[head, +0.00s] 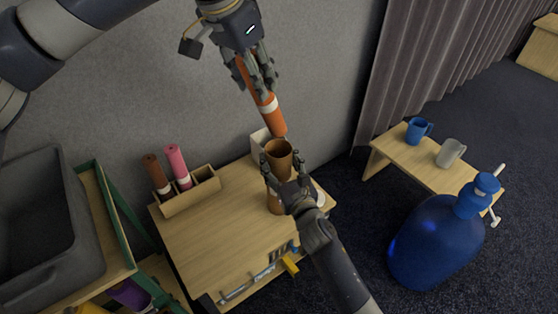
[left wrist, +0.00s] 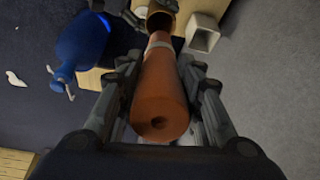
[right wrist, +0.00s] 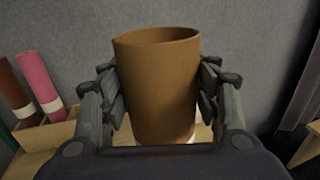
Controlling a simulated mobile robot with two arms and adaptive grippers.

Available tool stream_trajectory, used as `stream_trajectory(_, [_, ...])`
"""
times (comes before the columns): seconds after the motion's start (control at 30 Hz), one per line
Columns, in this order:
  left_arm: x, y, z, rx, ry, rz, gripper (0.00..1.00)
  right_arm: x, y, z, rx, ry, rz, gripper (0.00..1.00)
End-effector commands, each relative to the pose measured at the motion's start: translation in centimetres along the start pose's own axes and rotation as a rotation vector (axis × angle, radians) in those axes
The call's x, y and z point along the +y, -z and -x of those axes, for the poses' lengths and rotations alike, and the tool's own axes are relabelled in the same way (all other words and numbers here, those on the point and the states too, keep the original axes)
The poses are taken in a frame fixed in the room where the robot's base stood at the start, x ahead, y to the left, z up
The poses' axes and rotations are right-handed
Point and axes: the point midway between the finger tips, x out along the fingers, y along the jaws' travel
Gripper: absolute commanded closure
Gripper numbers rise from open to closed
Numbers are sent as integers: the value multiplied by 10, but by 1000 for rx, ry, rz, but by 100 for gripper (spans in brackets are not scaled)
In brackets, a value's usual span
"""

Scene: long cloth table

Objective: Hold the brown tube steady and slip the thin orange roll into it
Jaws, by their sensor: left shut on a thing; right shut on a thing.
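The thin orange roll (head: 271,115) has a white band and is tilted, its lower end just above the mouth of the brown tube (head: 279,160). My left gripper (head: 264,84) is shut on the orange roll, which fills the left wrist view (left wrist: 162,95) between the fingers. The brown tube stands about upright with its open mouth up; it also shows in the right wrist view (right wrist: 158,85). My right gripper (head: 285,184) is shut around the tube's sides. In the head view the roll and the tube look apart.
A wooden holder (head: 192,196) with a brown roll (head: 157,172) and a pink roll (head: 178,165) stands on the small table (head: 215,240). A whitish square container (left wrist: 203,35) is behind the tube. A blue bottle (head: 435,240) and a bench with two mugs are at right.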

Motion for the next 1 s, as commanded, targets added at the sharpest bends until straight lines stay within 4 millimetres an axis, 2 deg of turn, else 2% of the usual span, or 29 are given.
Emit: stream_trajectory(1.0, [0, -25, -68, 0, -1, 1, 100, 0, 0, 0, 1, 0, 0, 71])
